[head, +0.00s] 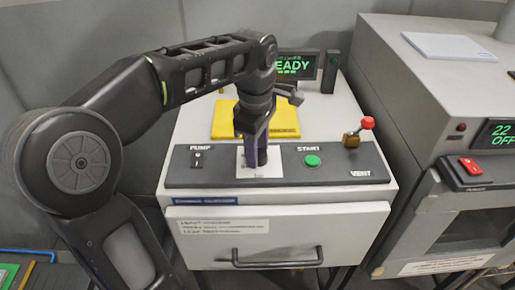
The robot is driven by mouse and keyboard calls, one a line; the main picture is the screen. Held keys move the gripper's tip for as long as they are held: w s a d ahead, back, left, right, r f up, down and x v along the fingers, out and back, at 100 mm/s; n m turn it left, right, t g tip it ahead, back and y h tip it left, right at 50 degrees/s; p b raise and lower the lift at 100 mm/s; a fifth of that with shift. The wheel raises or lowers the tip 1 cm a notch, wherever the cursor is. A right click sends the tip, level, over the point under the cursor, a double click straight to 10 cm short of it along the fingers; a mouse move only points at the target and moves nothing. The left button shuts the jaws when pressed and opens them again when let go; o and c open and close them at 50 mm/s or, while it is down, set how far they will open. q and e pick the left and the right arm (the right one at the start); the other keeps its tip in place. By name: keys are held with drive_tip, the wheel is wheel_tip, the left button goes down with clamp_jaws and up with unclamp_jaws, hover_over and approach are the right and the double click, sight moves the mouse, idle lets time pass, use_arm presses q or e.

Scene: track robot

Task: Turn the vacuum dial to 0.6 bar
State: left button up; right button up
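The vacuum dial's white scale plate (272,172) lies on the dark control strip at the front of the machine, between the pump switch and the start button. My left gripper (256,162) points straight down over the middle of this plate, with its fingers at the dial's place. The fingers and wrist hide the dial knob, its pointer and most of the scale, so I cannot read the setting. I cannot tell whether the fingers are closed on the knob. My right gripper is out of view.
A yellow pad (285,118) lies behind. An oven-like unit (450,150) stands at right; a drawer (275,232) is below.

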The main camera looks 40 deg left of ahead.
use_arm(q)
drive_tip(key=shift+o, duration=1.4)
drive_tip(key=shift+r, duration=0.45)
drive_tip(key=r+p, duration=0.1)
drive_tip(key=r, duration=0.1)
drive_tip(key=r+p, duration=0.1)
drive_tip(key=r, duration=0.1)
drive_tip(key=r+p, duration=0.2)
drive_tip(key=shift+s, duration=0.25)
drive_tip(key=shift+r+p, duration=0.45)
drive_tip(key=shift+p, duration=0.1)
drive_tip(key=shift+d+f, duration=0.1)
